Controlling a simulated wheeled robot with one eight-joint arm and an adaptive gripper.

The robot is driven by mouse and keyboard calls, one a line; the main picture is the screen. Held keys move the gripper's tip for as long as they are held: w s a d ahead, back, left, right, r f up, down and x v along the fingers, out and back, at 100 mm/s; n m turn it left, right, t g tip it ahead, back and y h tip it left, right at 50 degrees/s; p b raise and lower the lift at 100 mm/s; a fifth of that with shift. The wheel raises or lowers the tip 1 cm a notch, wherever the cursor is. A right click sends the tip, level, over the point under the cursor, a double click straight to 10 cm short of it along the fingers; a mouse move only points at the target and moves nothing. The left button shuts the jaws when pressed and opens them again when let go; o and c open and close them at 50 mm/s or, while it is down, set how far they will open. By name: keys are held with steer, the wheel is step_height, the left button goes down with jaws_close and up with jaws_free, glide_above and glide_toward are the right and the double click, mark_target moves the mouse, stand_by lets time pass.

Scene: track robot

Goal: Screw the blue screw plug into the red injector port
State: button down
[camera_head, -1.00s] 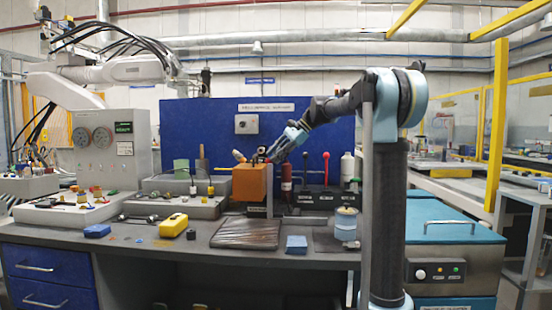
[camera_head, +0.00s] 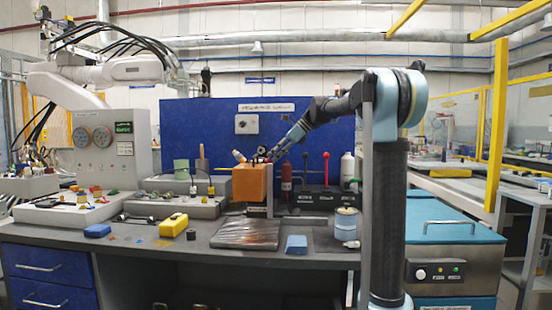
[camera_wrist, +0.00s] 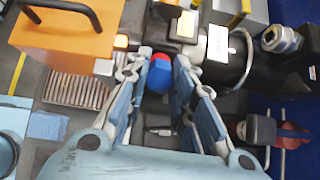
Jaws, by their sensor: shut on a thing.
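In the wrist view, my gripper (camera_wrist: 160,65) has its two fingers on either side of the blue screw plug (camera_wrist: 159,77), and it is shut on it. Red surfaces (camera_wrist: 162,58) show just beyond the plug and along its right side. These may be the red injector port, but I cannot tell whether the plug is in it or only against it. In the head view, my gripper (camera_head: 262,157) is small and dark above the orange box (camera_head: 252,184). The plug and port are too small or hidden to make out there.
The orange box with a black handle (camera_wrist: 65,30) stands close on the left in the wrist view. Dark labelled blocks (camera_wrist: 217,45) are close on the right. In the head view, red and black levers (camera_head: 326,170) stand right of the box, and a dark mat (camera_head: 248,233) lies in front.

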steer(key=shift+s+f+m, duration=0.1)
steer(key=shift+f+m, duration=0.05)
steer(key=shift+m, duration=1.15)
steer(key=shift+m, duration=0.6)
steer(key=m, duration=1)
steer(key=shift+m, duration=0.4)
steer(key=c, duration=1.3)
jaws_free()
